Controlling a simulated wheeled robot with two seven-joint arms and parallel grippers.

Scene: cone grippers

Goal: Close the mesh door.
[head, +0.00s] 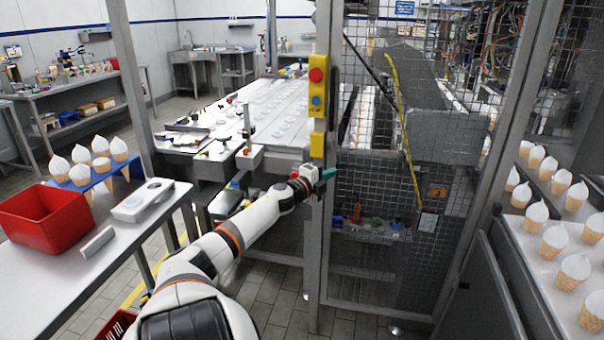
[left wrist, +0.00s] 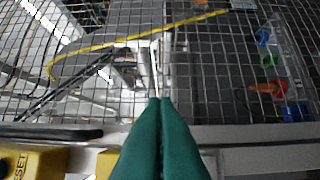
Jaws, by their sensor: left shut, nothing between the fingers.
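The mesh door (head: 385,145) is a grey wire-mesh panel in a metal frame, at the centre right in the head view. Its mesh also fills much of the left wrist view (left wrist: 215,60). My left gripper (head: 328,173) is at the frame post on the door's left side, below the yellow button box. In the left wrist view its green fingers (left wrist: 160,104) are together and empty, pointing at the mesh. I cannot tell whether they touch it. I cannot tell whether the door is fully closed. My right gripper is not in view.
A yellow button box (head: 317,90) with a red button is on the post. A table on the left holds a red bin (head: 43,218) and cones (head: 101,147). A conveyor with several cones (head: 553,240) is on the right. Tiled floor shows between table and door.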

